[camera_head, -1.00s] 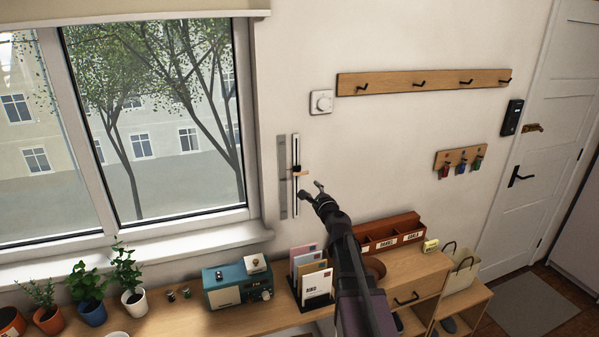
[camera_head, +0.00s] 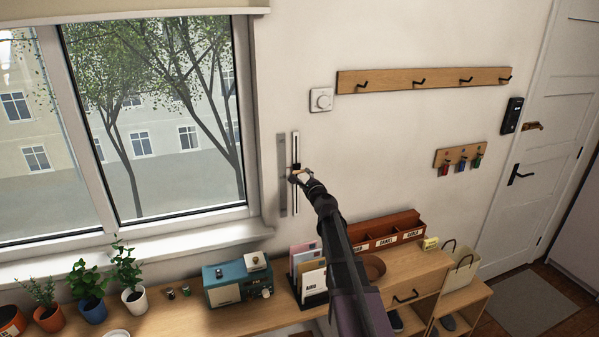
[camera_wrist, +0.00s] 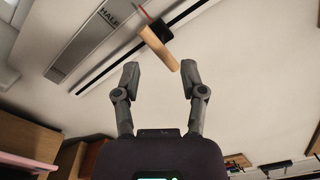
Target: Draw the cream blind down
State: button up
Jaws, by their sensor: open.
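The cream blind (camera_head: 150,6) is rolled up at the top of the window, with only a short strip showing above the glass. On the wall right of the window is a vertical slider track (camera_head: 296,202) carrying a black block with a wooden handle. In the wrist view the wooden handle (camera_wrist: 160,48) sticks out from the black block (camera_wrist: 155,30), just beyond and between my fingertips. My gripper (camera_head: 303,179) is at the handle's height, its fingers open (camera_wrist: 159,76) and apart from the handle in the wrist view. In the head view my gripper partly covers the handle.
A grey scale plate (camera_wrist: 97,36) marked "HALF" runs beside the track. Below, a wooden counter (camera_head: 190,322) holds a blue radio (camera_head: 236,284), a letter rack (camera_head: 311,275) and potted plants.

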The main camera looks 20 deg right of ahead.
aim_at(301, 172)
jog(key=shift+w, duration=2.75)
grip_shut()
